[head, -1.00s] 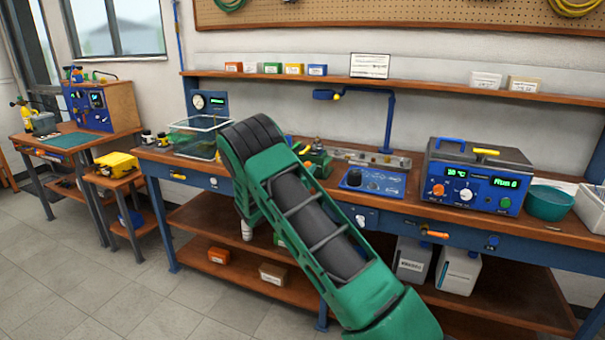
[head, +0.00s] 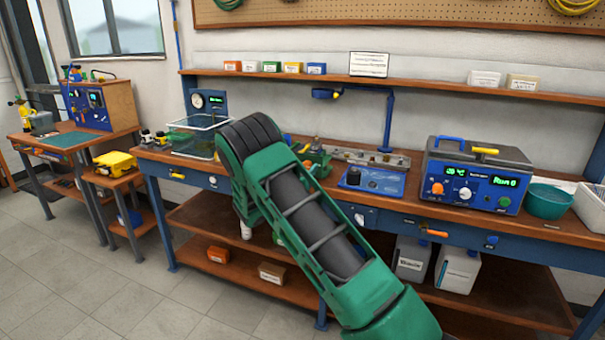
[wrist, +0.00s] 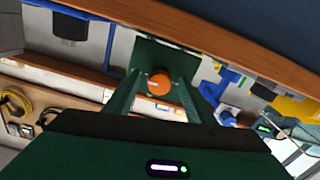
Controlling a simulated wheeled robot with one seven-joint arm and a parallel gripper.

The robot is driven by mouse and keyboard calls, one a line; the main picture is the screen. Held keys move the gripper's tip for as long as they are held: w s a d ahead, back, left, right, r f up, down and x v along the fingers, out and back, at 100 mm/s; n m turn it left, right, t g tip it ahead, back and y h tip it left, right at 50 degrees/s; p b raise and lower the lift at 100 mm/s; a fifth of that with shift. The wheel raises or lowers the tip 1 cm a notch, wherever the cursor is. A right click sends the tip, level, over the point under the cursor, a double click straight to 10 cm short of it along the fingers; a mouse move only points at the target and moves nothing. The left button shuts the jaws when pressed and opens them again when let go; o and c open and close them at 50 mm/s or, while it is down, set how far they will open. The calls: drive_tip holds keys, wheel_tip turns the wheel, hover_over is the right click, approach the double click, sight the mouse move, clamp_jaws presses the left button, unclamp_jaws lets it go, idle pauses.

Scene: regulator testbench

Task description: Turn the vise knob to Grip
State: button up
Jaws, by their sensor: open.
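The green vise (head: 316,160) stands on the bench, partly hidden behind my raised green arm in the head view. In the wrist view, an orange round knob (wrist: 159,84) shows against a green plate (wrist: 172,57). My gripper (wrist: 158,82) is open, its two green fingers on either side of the orange knob as seen from the wrist. I cannot tell whether the fingers touch it. In the head view my gripper is hidden behind the arm. No mark or pointer on the knob can be read.
A clear tank (head: 195,138) stands left of the vise. A blue panel with a black knob (head: 372,180) and a blue control box (head: 473,182) stand to the right. A shelf (head: 410,87) runs above the bench.

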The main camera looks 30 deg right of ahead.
drive_tip(key=v, duration=1)
drive_tip(key=shift+f, duration=0.1)
drive_tip(key=s+d+r+m+g+y, duration=0.15)
drive_tip(key=s+d+g, duration=0.35)
drive_tip(key=s, duration=0.6)
drive_tip(key=s+d+m+g+y, duration=0.2)
drive_tip(key=s+d+g+y, duration=0.15)
drive_tip(key=s+d, duration=0.55)
drive_tip(key=s+a+n+y, duration=0.1)
drive_tip(key=s+a+y, duration=0.2)
drive_tip(key=s+a, duration=0.3)
drive_tip(key=s+a+r+n+g+y, duration=0.1)
drive_tip(key=s+a, duration=0.5)
drive_tip(key=s, duration=1)
drive_tip(key=s+a+n+g+y, duration=0.1)
drive_tip(key=s+a+n+y, duration=0.2)
drive_tip(key=s, duration=0.8)
drive_tip(key=a+y, duration=0.2)
drive_tip(key=a, duration=0.1)
drive_tip(key=shift+r, duration=0.4)
